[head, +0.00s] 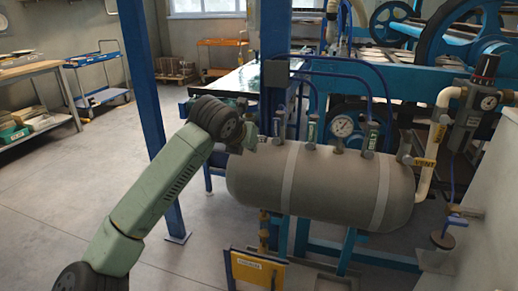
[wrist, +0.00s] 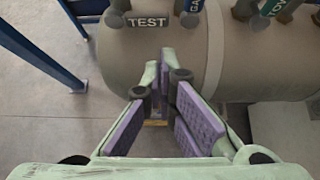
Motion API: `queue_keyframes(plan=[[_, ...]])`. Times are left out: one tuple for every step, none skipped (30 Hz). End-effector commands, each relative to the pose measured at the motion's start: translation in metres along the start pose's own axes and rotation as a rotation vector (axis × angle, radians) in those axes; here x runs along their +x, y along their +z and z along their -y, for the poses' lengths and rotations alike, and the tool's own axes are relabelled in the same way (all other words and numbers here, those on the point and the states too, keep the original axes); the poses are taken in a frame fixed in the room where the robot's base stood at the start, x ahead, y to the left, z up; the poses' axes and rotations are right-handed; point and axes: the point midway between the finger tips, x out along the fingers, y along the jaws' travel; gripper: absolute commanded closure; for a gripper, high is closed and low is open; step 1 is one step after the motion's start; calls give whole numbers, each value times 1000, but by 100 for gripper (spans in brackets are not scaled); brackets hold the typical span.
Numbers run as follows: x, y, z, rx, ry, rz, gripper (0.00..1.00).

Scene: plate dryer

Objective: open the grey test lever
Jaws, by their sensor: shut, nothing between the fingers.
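A black tag reading TEST (wrist: 147,22) shows near the top of the wrist view, in front of the grey tank (wrist: 140,55). A dark grey fitting with a short arm (wrist: 117,10) stands just left of the tag and is cut by the top edge; it looks like the test lever. My gripper (wrist: 165,70) is shut and empty, its purple-padded fingers below and slightly right of the tag, apart from it. In the head view my gripper (head: 246,141) is at the upper left end of the tank (head: 325,185). I cannot clearly pick out the test lever there.
Other tagged fittings line the tank top, with green tags (wrist: 190,6) and (wrist: 272,8). A blue post (head: 152,120) stands left of the tank. Floor is clear at left (head: 40,200).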

Motion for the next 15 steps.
queue_keyframes(plan=[[2, -2, -4, 1, 16, -10, 100], [2, -3, -5, 1, 21, -13, 100], [2, -3, -6, 2, 24, -14, 100], [2, -3, -6, 1, 24, -15, 100], [2, -3, -6, 1, 23, -14, 100], [2, -3, -6, 1, 22, -13, 100], [2, -3, -6, 1, 22, -13, 100], [2, -3, -5, 1, 21, -13, 100], [2, -3, -5, 1, 21, -12, 100], [2, -3, -5, 1, 21, -12, 100], [3, -3, -5, 1, 20, -12, 100], [4, -3, -5, 1, 19, -12, 100], [5, -2, -5, 1, 19, -12, 100], [7, -2, -5, 0, 18, -12, 100], [10, -2, -4, 0, 17, -12, 100]])
